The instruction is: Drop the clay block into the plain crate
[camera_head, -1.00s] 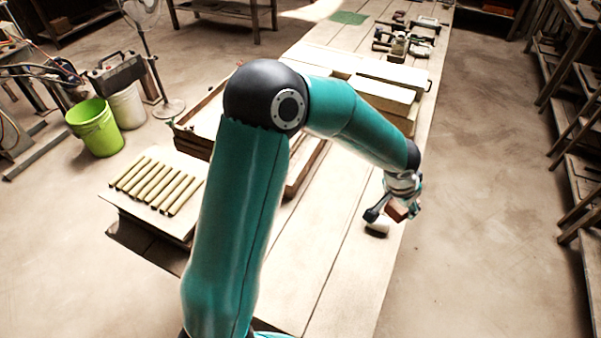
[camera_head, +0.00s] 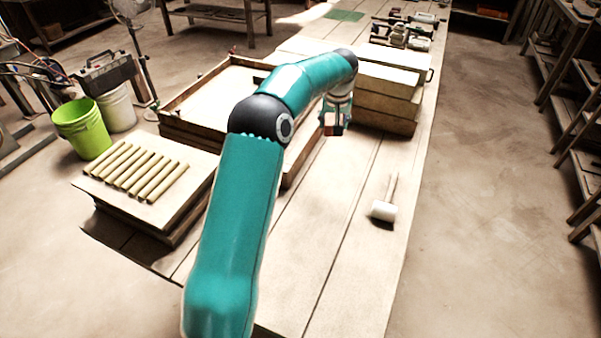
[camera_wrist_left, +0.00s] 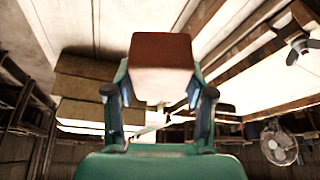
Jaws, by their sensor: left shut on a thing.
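The clay block (camera_head: 333,119) is a small reddish-brown block in my left gripper (camera_head: 334,127). In the left wrist view the block (camera_wrist_left: 162,52) has a brown face and a pale face, and the two fingers of my left gripper (camera_wrist_left: 160,95) stand at its sides. The gripper is shut on it above the table, just left of the stacked pale slabs. A shallow open wooden box (camera_head: 182,101) lies left of the gripper, partly behind my left arm. I cannot tell whether it is the plain crate. My right gripper is not in view.
A stack of pale slabs (camera_head: 385,104) stands right of the gripper. A white-headed mallet (camera_head: 383,211) lies near the table's right edge. Several yellowish rods (camera_head: 138,172) lie on a board at left. Tools (camera_head: 402,33) lie at the far end. The table's near middle is clear.

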